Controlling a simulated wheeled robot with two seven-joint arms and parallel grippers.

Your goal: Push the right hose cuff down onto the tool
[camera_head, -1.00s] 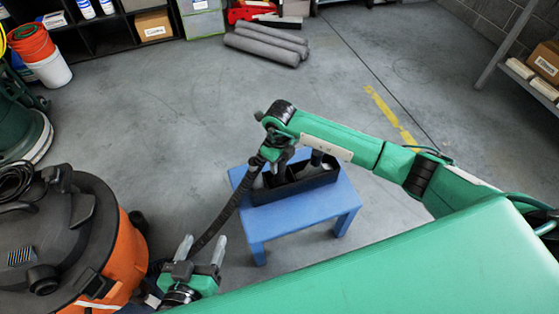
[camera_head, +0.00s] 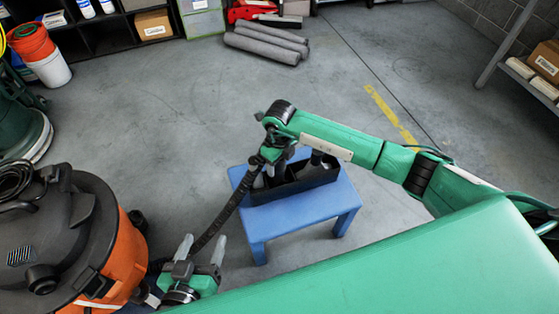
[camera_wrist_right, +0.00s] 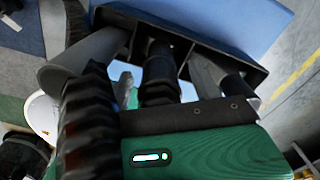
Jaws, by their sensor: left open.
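A black ribbed hose (camera_head: 222,217) rises from the vacuum to my right gripper (camera_head: 270,155), which sits above the dark caddy on the blue stool. The gripper appears shut on the hose cuff at its upper end; the fingers are largely hidden in the head view. The right wrist view shows the ribbed hose (camera_wrist_right: 83,120) close by and a dark ribbed piece (camera_wrist_right: 160,75) in the middle over the caddy. Whether the cuff touches the tool, I cannot tell. My left gripper (camera_head: 202,245) is open and empty, low beside the vacuum, fingers pointing up.
The black caddy (camera_head: 312,180) holds grey tubular pieces and stands on the blue stool (camera_head: 300,212). The orange and black vacuum (camera_head: 120,255) stands at left. Grey rolls (camera_head: 265,45) lie near the back shelves. The floor right of the stool is open.

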